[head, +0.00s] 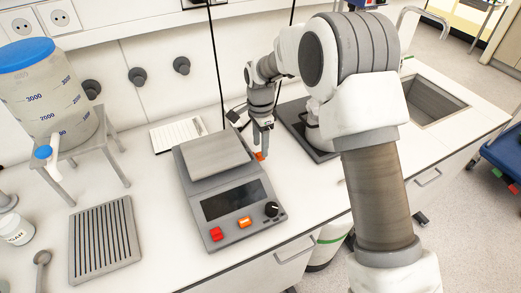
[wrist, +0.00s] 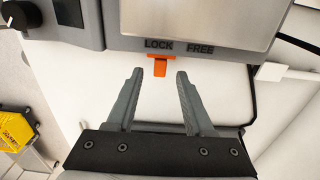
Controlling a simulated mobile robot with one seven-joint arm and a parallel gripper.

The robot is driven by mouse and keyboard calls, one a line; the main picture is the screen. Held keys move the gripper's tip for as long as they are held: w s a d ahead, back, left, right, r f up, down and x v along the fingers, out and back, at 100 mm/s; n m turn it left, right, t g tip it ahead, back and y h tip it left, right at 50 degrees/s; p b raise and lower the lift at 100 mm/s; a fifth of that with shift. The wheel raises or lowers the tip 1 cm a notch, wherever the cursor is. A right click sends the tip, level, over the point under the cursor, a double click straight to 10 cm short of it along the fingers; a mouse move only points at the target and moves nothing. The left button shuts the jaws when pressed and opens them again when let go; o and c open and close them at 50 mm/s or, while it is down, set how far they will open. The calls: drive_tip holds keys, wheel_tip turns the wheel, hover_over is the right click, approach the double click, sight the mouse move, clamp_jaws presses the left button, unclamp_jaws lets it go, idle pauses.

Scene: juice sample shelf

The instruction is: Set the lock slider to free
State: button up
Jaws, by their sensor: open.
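The orange lock slider (wrist: 161,66) sits on the side edge of the grey scale in the wrist view, under the word LOCK and left of the word FREE. In the head view a bit of the slider (head: 260,156) shows at the scale's right side. My gripper (wrist: 158,75) is open, with its two fingertips apart on either side of the slider in the picture; I cannot tell whether they touch it. In the head view my gripper (head: 262,150) points down beside the scale. The scale (head: 228,187) has a flat pan and a dark, blank display.
The scale's front has a red button (head: 216,234), an orange button (head: 245,222) and a black knob (head: 271,209). A ribbed tray (head: 103,240) and a tank with blue lid (head: 45,90) stand left. A notepad (head: 178,134) lies behind. A sink (head: 432,100) is right.

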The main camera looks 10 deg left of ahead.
sight(260, 153)
drive_tip(key=shift+f, duration=1.55)
clamp_jaws()
drive_tip(key=shift+w, duration=0.1)
